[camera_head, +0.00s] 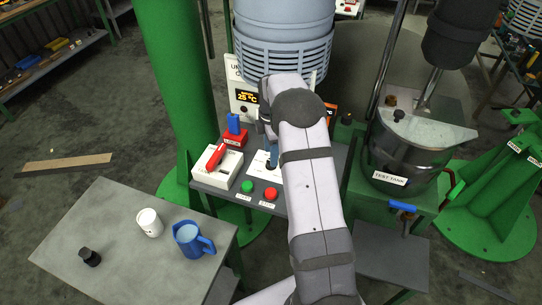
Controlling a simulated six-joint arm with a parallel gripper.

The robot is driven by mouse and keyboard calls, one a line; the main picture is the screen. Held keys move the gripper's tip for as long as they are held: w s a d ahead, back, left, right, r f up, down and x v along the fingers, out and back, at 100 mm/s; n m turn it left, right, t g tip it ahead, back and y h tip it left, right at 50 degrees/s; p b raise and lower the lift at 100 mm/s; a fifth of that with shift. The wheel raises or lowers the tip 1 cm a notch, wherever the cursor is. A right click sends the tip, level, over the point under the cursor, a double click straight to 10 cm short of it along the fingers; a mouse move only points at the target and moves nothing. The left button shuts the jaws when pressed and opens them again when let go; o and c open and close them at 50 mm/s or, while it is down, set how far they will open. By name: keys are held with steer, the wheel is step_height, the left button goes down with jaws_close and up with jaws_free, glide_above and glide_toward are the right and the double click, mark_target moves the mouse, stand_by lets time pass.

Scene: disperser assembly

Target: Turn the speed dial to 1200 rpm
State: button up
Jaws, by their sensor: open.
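My arm reaches over the control panel (212,186) from the front, and its wrist covers much of the panel. My gripper (270,150) points down at the panel's middle, above or beside a white labelled plate (259,167). It is open; its fingertips are small and partly hidden by the wrist. I cannot make out the speed dial or its pointer; it may be behind my gripper or arm. A white display unit (247,97) behind reads about 25 °C. I cannot read an rpm value.
Left on the panel are a red-handled switch (217,162) and a blue lever on a red base (234,135). Green (247,187) and red (270,194) buttons are in front. A glass-lidded test tank (407,150) stands right. A side table (120,225) holds a blue jug (190,240).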

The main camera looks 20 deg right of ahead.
steer(key=shift+f+p, duration=0.45)
steer(key=shift+f, duration=1.25)
steer(key=shift+c, duration=0.5)
steer(key=c, duration=0.9)
steer(key=shift+c, duration=0.2)
